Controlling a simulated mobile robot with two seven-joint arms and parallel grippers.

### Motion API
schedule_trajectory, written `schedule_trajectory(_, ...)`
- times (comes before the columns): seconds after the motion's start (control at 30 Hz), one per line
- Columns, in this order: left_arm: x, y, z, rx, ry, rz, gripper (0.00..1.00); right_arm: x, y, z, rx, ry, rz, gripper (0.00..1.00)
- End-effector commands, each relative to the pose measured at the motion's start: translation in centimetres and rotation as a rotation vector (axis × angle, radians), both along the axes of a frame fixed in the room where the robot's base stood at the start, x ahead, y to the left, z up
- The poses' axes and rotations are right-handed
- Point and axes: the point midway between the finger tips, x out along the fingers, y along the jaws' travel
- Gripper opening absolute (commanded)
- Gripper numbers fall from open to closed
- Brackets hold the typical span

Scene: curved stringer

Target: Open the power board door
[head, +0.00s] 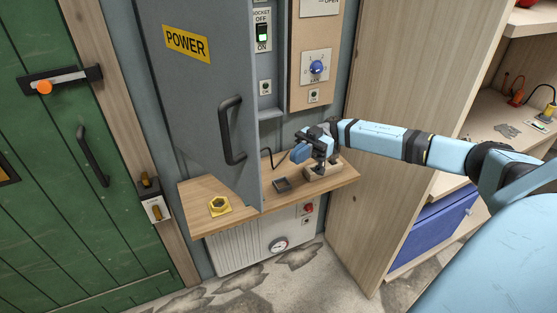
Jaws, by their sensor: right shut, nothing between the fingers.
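The power board door (200,95) is a tall grey panel with a yellow "POWER" label (187,43). Its black bar handle (231,130) is near its right edge. The door's lower edge slants across the wooden shelf, so it appears to stand out at an angle; I cannot tell exactly how far it is open. My right gripper (303,150) is shut and empty above the right part of the shelf, to the right of the handle and apart from it. My left gripper is not in view.
A socket switch (263,33) and a blue knob (316,67) are right of the door. A green door (65,200) is left; a tall wooden panel (385,80) is right.

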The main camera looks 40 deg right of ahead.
Motion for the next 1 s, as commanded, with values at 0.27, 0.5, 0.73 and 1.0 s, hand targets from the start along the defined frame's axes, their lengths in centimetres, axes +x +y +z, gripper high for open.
schedule_trajectory(0.27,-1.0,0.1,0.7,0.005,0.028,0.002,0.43,-0.9,6.0,0.3,0.006,-0.001,0.003,0.00)
schedule_trajectory(0.5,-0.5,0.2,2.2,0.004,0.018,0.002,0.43,-1.4,10.4,0.3,0.005,-0.002,0.001,0.00)
schedule_trajectory(0.73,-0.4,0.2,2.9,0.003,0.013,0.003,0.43,-1.7,12.2,0.1,0.004,-0.002,-0.001,0.00)
schedule_trajectory(1.0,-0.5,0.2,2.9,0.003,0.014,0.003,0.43,-1.7,12.4,0.0,0.003,-0.003,-0.002,0.00)
